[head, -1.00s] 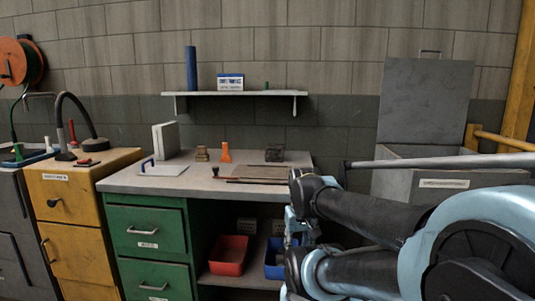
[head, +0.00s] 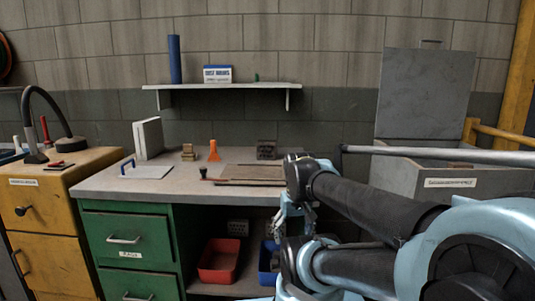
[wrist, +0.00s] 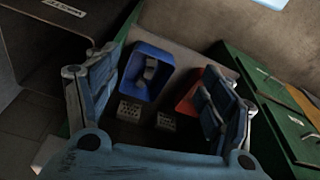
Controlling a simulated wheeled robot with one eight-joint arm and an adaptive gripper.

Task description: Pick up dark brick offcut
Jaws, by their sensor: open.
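A small dark brick piece (head: 266,150) with holes in its face stands on the back of the grey workbench (head: 95,186), near its right end. It looks like the dark brick offcut. In the head view my gripper (head: 294,210) hangs at the bench's front right, apart from the piece and nearer to me. In the wrist view my gripper (wrist: 158,75) is open with nothing between its fingers. That view looks toward the space under the bench, and the piece on the benchtop does not show there.
On the benchtop are an orange cone-like item (head: 214,151), a small tan block stack (head: 188,152) and a flat board (head: 250,172). A grey lidded box (head: 405,178) stands right.

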